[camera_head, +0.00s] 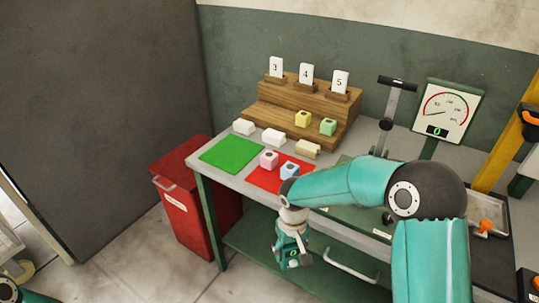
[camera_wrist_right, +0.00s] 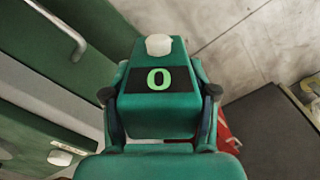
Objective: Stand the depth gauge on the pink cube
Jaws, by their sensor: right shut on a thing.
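The pink cube (camera_head: 268,160) has a dark round mark on top and sits on the red mat (camera_head: 258,180) on the bench. My right gripper (camera_head: 291,258) hangs in front of the bench, below the level of its top and apart from the pink cube. It is shut on the depth gauge, a green block (camera_wrist_right: 157,110) with a black display reading 0 and a pale knob, which sits between the two fingers in the wrist view. The gauge's lower end is hidden there. My left gripper is out of view.
A blue cube (camera_head: 290,169) stands beside the pink one, near my right arm. The green mat (camera_head: 231,154) is bare. White blocks (camera_head: 244,127) lie behind. A stepped wooden rack (camera_head: 285,105) holds yellow and green cubes and number cards. A dial board (camera_head: 445,110) stands at right.

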